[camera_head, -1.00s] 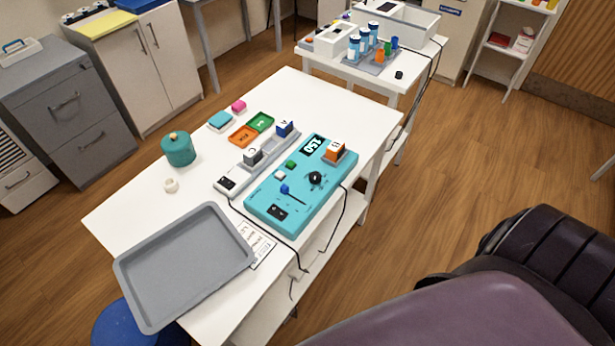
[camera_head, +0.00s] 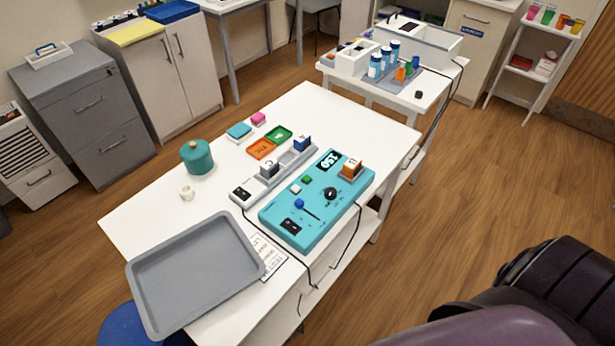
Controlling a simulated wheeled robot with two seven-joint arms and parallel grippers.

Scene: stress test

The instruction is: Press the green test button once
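Neither of my grippers shows in the head view.
A grey tray (camera_head: 240,230) overhangs the table's near left. Black cables hang off the near edge. A dark purple shape fills the lower right.

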